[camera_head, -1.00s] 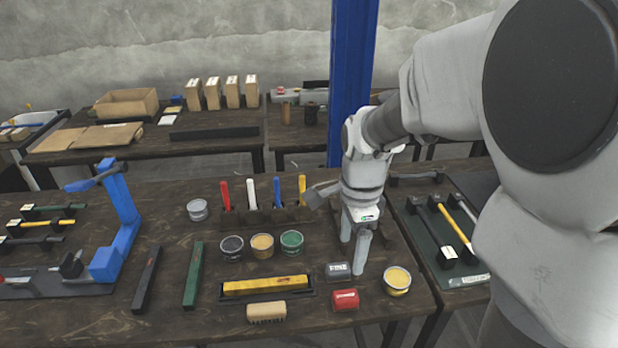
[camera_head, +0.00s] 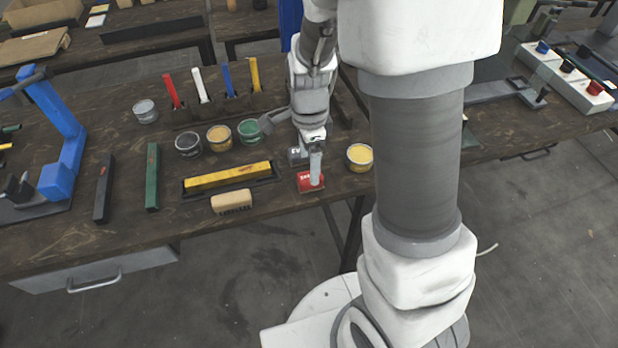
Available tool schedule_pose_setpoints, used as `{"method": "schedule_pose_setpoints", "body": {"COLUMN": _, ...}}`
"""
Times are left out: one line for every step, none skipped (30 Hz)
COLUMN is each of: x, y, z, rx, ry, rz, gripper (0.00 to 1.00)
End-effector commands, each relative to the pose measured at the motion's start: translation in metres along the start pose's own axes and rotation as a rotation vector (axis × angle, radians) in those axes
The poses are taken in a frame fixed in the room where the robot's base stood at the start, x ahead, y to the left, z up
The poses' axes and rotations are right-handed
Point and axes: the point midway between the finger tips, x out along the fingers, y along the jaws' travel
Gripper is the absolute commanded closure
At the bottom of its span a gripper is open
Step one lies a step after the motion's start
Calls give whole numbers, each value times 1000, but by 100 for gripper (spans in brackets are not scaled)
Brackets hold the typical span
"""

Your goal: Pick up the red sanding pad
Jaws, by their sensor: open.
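The red sanding pad (camera_head: 306,184) lies on the dark wooden table near its front edge. My gripper (camera_head: 308,168) points down over it from above. One finger shows in front of the red pad and hides part of it. The other finger shows farther left, by the grey pad. The gripper is open. I cannot tell how high the fingertips are above the pad.
A grey pad (camera_head: 295,155) is close behind the red one. A yellow tin (camera_head: 359,157) stands to the right. Several tins (camera_head: 218,137) stand farther back.

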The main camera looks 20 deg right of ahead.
Motion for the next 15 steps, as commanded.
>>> {"method": "schedule_pose_setpoints", "body": {"x": 3, "y": 0, "z": 0, "rx": 0, "ry": 0, "rz": 1, "gripper": 15}}
{"method": "schedule_pose_setpoints", "body": {"x": 5, "y": 0, "z": 0, "rx": 0, "ry": 0, "rz": 1, "gripper": 15}}
{"method": "schedule_pose_setpoints", "body": {"x": 10, "y": 1, "z": 0, "rx": 0, "ry": 0, "rz": 1, "gripper": 15}}
{"method": "schedule_pose_setpoints", "body": {"x": 14, "y": 2, "z": 0, "rx": 0, "ry": 0, "rz": 2, "gripper": 15}}
{"method": "schedule_pose_setpoints", "body": {"x": 19, "y": 2, "z": -1, "rx": 0, "ry": 0, "rz": 3, "gripper": 15}}
{"method": "schedule_pose_setpoints", "body": {"x": 26, "y": 3, "z": -1, "rx": 1, "ry": 0, "rz": 3, "gripper": 15}}
{"method": "schedule_pose_setpoints", "body": {"x": 31, "y": 3, "z": -2, "rx": 1, "ry": 0, "rz": 3, "gripper": 15}}
{"method": "schedule_pose_setpoints", "body": {"x": 36, "y": 4, "z": -2, "rx": 2, "ry": 0, "rz": 4, "gripper": 15}}
{"method": "schedule_pose_setpoints", "body": {"x": 41, "y": 3, "z": -2, "rx": 2, "ry": 0, "rz": 2, "gripper": 15}}
{"method": "schedule_pose_setpoints", "body": {"x": 44, "y": 3, "z": -2, "rx": 2, "ry": 0, "rz": 2, "gripper": 15}}
{"method": "schedule_pose_setpoints", "body": {"x": 48, "y": 3, "z": -2, "rx": 1, "ry": 0, "rz": 2, "gripper": 15}}
{"method": "schedule_pose_setpoints", "body": {"x": 51, "y": 3, "z": -2, "rx": 1, "ry": 0, "rz": 1, "gripper": 15}}
{"method": "schedule_pose_setpoints", "body": {"x": 52, "y": 3, "z": -2, "rx": 0, "ry": 0, "rz": 0, "gripper": 15}}
{"method": "schedule_pose_setpoints", "body": {"x": 53, "y": 3, "z": -2, "rx": 0, "ry": 0, "rz": 0, "gripper": 15}}
{"method": "schedule_pose_setpoints", "body": {"x": 54, "y": 3, "z": -1, "rx": 0, "ry": 0, "rz": -1, "gripper": 15}}
